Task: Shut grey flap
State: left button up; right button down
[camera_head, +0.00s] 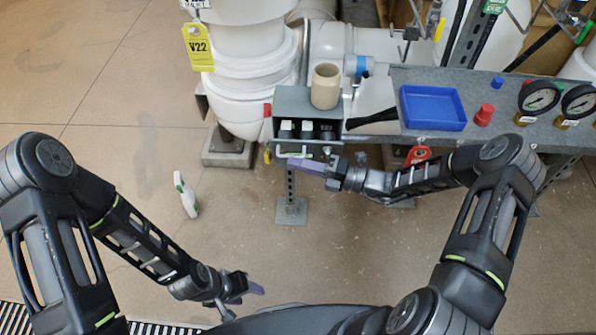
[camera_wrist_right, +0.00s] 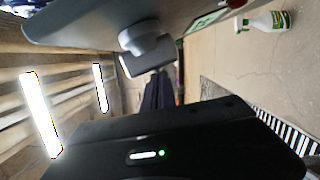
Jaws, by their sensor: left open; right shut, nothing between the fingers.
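A grey box (camera_head: 293,99) stands at the left end of the bench with its front open. Several dark items with pale tops (camera_head: 308,130) show inside. The grey flap (camera_head: 318,147) shows as a narrow strip along the box's lower front, with a pale handle (camera_head: 292,154). It appears to hang open; its exact angle is hard to tell. My right gripper (camera_head: 302,164) is shut and empty, just below and in front of the flap; I cannot tell whether it touches. My left gripper (camera_head: 252,291) is open and empty, low over the floor, far from the box.
A beige cup (camera_head: 325,86) stands on the box. A black-handled tool (camera_head: 372,119), blue tray (camera_head: 433,107), red cap (camera_head: 485,114) and gauges (camera_head: 538,97) are to its right. White pipework (camera_head: 242,70) is to its left. A spray bottle (camera_head: 186,195) lies on otherwise clear floor.

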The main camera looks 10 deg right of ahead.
jog(key=shift+w+d+r, duration=0.15)
jog(key=shift+w+r, duration=0.25)
jog(key=shift+w, duration=0.15)
jog(key=v, duration=0.7)
jog(key=shift+s+d, duration=0.15)
jog(key=shift+d, duration=0.25)
